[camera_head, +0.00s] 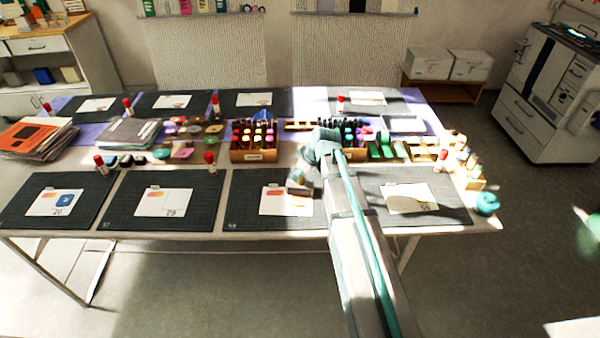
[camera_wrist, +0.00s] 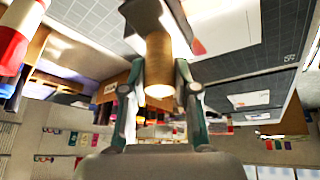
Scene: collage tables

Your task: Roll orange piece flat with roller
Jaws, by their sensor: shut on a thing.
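My gripper (camera_wrist: 160,82) is shut on a brown, wood-like cylinder, which I take to be the roller (camera_wrist: 159,62). In the head view my gripper (camera_head: 302,178) is over the right part of the white card (camera_head: 285,207) on the front mat third from left. The roller's end (camera_head: 299,190) shows small there. An orange piece (camera_head: 272,193) lies at the card's upper left, left of the roller. In the wrist view an orange-red patch (camera_wrist: 199,46) shows on a card beside the roller. I cannot tell whether the roller touches the card.
Dark mats with cards stand along the front and back of the table, among them the front-right mat (camera_head: 450,205). A wooden box of coloured bottles (camera_head: 254,153) stands behind the card. A red-capped glue stick (camera_head: 210,161) stands to its left. A teal jar (camera_head: 487,203) is at the right edge.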

